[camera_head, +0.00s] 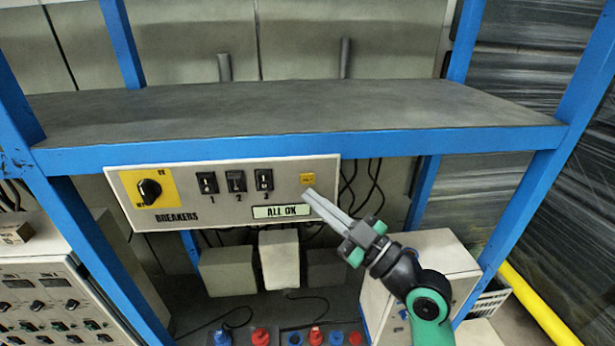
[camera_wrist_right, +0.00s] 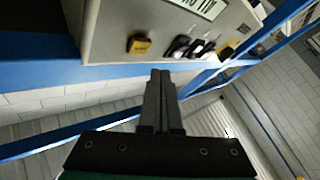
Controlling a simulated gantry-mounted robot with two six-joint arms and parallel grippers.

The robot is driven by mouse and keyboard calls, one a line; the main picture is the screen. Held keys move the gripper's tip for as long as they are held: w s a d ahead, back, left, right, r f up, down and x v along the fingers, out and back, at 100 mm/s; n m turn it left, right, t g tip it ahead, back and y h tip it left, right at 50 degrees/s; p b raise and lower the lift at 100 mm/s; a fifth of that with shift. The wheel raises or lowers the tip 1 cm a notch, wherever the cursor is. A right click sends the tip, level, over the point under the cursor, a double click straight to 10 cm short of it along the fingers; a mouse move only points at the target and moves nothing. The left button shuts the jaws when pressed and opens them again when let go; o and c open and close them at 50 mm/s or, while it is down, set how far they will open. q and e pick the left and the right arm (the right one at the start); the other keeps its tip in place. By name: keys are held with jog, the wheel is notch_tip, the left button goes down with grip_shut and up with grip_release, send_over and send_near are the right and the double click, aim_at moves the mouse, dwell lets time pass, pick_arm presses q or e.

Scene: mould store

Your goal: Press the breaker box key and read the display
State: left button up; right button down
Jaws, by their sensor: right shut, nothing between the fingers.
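The breaker box (camera_head: 230,185) is a pale panel under the blue shelf edge, marked BREAKERS. Its small yellow key (camera_head: 307,179) is at the upper right, and it also shows in the right wrist view (camera_wrist_right: 138,44). The display (camera_head: 282,212) below reads "ALL OK"; only part of it shows in the wrist view (camera_wrist_right: 203,7). My right gripper (camera_head: 308,195) is shut and empty, its tips just below the key in the head view. In the wrist view the fingertips (camera_wrist_right: 160,73) appear apart from the key. My left gripper is not in view.
Left of the key are three black breaker switches (camera_head: 236,181) and a black rotary knob (camera_head: 149,191) on a yellow plate. The blue-edged shelf (camera_head: 290,110) lies directly above the box. A control console (camera_head: 50,300) stands at lower left. Several red and blue plugs (camera_head: 260,336) are below.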

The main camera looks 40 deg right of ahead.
jog(key=shift+s+a+p, duration=0.3)
jog(key=shift+s+a, duration=0.6)
jog(key=shift+s, duration=0.2)
jog(key=s+a+r+n+t+y+p, duration=0.1)
jog(key=a+r+y+p, duration=0.1)
jog(key=a+r, duration=0.5)
jog(key=s+a+r+n+t+y+p, duration=0.1)
jog(key=a+r+n+y+p, duration=0.15)
jog(key=r, duration=0.85)
jog(key=s+a+r+n+t+y+p, duration=0.1)
jog(key=s+a+r+y+p, duration=0.1)
jog(key=a+r, duration=0.5)
jog(key=s+d+r+m+t+h, duration=0.3)
jog(key=r+m+h, duration=0.3)
jog(key=m, duration=0.4)
jog(key=shift+d+h, duration=0.45)
jog(key=shift+d, duration=0.4)
jog(key=shift+r+y, duration=0.1)
jog(key=shift+y, duration=0.2)
